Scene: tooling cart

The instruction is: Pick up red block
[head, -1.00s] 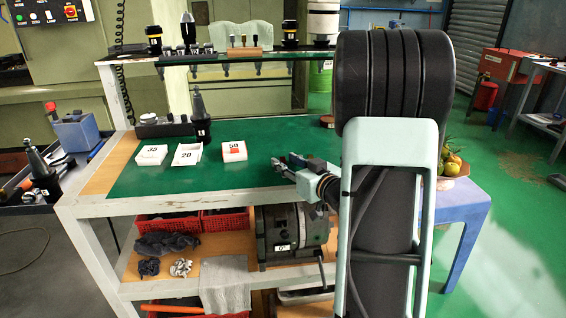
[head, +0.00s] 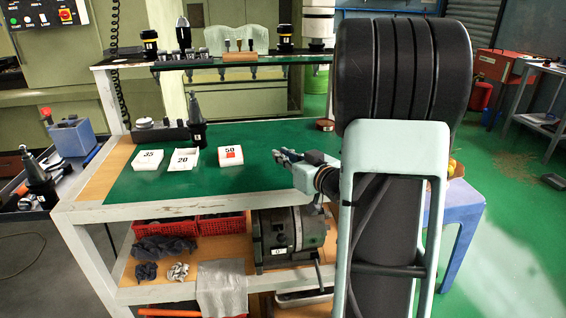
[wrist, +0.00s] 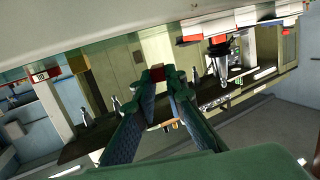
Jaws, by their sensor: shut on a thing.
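My gripper (head: 279,156) is over the right part of the green table top in the head view, pointing left. In the wrist view, its two green fingers (wrist: 158,80) close toward each other with a small dark red block (wrist: 157,73) between the tips. The block at the tips is too small to make out in the head view. A white tray marked 50 (head: 230,164) stands to the left of my gripper, apart from it, with a red patch on it.
White trays marked 35 (head: 149,167) and 20 (head: 184,165) stand further left on the green table top (head: 240,182). A dark tool holder (head: 197,125) stands behind them. A raised shelf (head: 290,56) with tools runs along the back. A blue stool (head: 458,205) is at right.

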